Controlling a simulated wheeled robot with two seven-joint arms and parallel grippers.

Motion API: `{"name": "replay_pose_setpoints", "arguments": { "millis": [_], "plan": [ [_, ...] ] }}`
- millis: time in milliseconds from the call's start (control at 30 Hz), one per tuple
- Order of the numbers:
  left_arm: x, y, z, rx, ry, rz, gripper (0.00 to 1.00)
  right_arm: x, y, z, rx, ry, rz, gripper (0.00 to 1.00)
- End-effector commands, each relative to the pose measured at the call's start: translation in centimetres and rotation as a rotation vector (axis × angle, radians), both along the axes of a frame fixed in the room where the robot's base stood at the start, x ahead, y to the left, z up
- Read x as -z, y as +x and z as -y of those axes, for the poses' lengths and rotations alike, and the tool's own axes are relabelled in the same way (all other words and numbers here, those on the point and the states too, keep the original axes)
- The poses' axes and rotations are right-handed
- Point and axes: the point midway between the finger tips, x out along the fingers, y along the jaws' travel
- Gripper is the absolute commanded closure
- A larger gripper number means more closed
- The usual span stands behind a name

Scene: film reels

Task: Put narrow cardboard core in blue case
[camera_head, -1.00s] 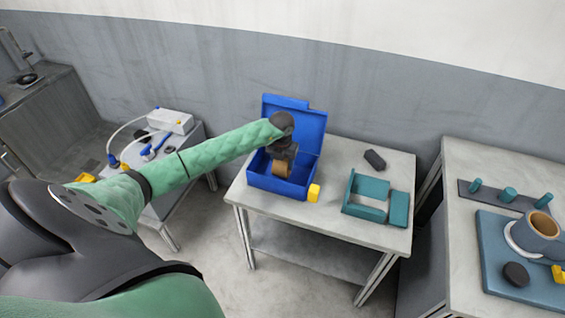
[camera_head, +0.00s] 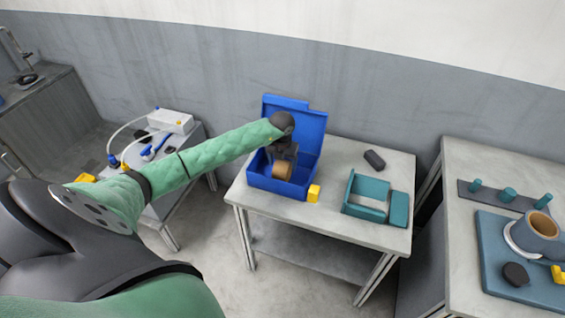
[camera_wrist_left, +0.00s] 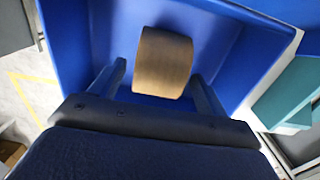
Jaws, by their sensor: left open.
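The narrow cardboard core (camera_head: 283,170) is a short brown cylinder inside the open blue case (camera_head: 270,184), whose lid stands up at the back. In the left wrist view the core (camera_wrist_left: 163,62) lies on its side on the blue floor of the case (camera_wrist_left: 215,45). My left gripper (camera_head: 284,160) reaches down into the case. In the wrist view its fingers (camera_wrist_left: 160,85) are spread wide on both sides of the core, with gaps between, so it is open. My right gripper is not in view.
A teal open box (camera_head: 366,196) and a dark block (camera_head: 374,159) are on the same table (camera_head: 330,222). The right table (camera_head: 460,160) holds a blue board with a larger core.

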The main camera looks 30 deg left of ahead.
Motion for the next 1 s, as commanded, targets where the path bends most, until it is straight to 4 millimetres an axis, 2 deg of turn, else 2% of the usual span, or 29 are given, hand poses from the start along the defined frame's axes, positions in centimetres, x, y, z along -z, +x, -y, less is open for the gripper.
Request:
{"name": "replay_pose_setpoints", "arguments": {
  "millis": [367, 600, 767, 1000],
  "plan": [
    [-1.4, 0.0, 0.0, 0.0, -0.001, 0.002, 0.25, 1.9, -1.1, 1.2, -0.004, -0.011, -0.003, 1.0],
    [-3.1, 0.0, 0.0, 0.001, 0.0, 0.002, 0.25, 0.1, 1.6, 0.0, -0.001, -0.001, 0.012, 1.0],
    [-4.6, -0.1, 0.0, 0.0, 0.0, 0.002, 0.25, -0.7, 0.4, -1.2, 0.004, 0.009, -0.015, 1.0],
    [-8.2, -0.2, 0.0, 0.001, 0.001, 0.004, 0.25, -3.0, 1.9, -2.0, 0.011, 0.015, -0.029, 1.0]
  ]
}}
